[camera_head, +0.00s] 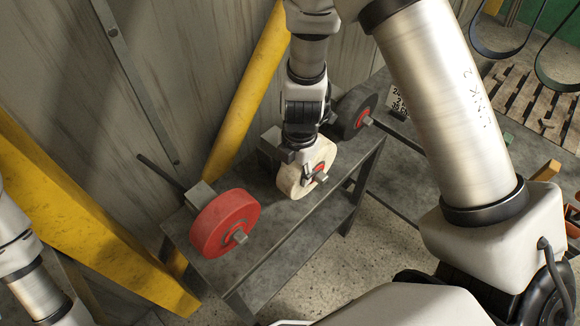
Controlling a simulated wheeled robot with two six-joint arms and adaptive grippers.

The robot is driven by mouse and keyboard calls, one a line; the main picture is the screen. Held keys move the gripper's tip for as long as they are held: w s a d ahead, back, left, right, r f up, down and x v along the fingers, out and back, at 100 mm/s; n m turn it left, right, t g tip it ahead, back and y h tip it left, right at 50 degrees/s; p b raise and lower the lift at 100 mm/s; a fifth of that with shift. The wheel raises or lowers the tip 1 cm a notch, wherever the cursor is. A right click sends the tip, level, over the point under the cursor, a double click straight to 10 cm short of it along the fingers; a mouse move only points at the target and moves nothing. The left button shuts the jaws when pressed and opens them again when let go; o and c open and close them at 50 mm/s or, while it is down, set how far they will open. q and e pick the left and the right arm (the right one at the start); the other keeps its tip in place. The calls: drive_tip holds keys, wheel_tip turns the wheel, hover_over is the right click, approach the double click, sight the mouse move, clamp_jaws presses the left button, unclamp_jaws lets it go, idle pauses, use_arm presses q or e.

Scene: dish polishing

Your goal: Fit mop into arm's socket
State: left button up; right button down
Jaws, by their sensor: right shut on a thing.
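Three round polishing wheels stand in a row on a grey metal bench. The cream mop (293,180) is in the middle, upright, with a red and dark hub. A red wheel (221,224) is at the near left, and a dark grey wheel (351,113) with a red centre is at the far right. My right gripper (309,171) reaches down from above and is shut on the cream mop near its hub. The gripper hides part of the mop, and I cannot tell whether the mop sits in a socket behind it. Only links of my left arm show at lower left.
The grey bench (262,232) has bare top between the wheels and its front edge. A yellow post (246,95) and a yellow beam stand beside the wall. A wooden pallet (520,105) lies at upper right. The floor in front of the bench is clear.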

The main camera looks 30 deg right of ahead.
drive_tip(key=shift+s+d+f, duration=0.15)
drive_tip(key=shift+s, duration=0.1)
drive_tip(key=shift+s+b, duration=0.4)
drive_tip(key=shift+b, duration=0.25)
drive_tip(key=s+d+b, duration=0.1)
drive_tip(key=s+d, duration=0.1)
drive_tip(key=s, duration=0.3)
drive_tip(key=shift+s+d, duration=0.15)
drive_tip(key=shift+s, duration=0.2)
